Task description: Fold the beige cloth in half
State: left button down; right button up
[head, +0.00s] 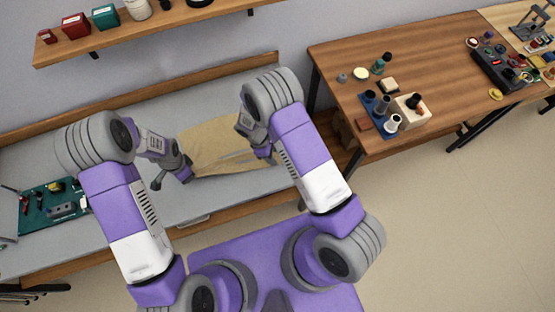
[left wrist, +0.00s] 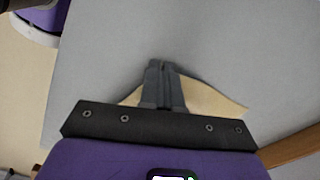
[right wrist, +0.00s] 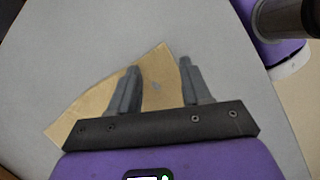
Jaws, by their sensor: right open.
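The beige cloth (head: 207,143) lies on the grey bench, partly hidden by my right arm. My left gripper (head: 172,185) is at its near left corner. In the left wrist view its fingers (left wrist: 162,66) are closed together over the cloth's corner, with cloth (left wrist: 215,98) showing on both sides; they look shut on it. My right gripper (head: 255,153) is over the cloth's right part. In the right wrist view its fingers (right wrist: 158,65) are apart, with a cloth corner (right wrist: 155,62) showing between them; contact cannot be told.
A green mat (head: 35,222) with small parts lies at the bench's left end. A shelf (head: 160,26) with boxes and jars hangs above. A wooden table (head: 430,60) with several items stands at right.

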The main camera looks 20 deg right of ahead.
jog(key=shift+x, duration=0.9)
jog(key=shift+c, duration=0.2)
grip_shut()
jog(key=shift+r, duration=2.55)
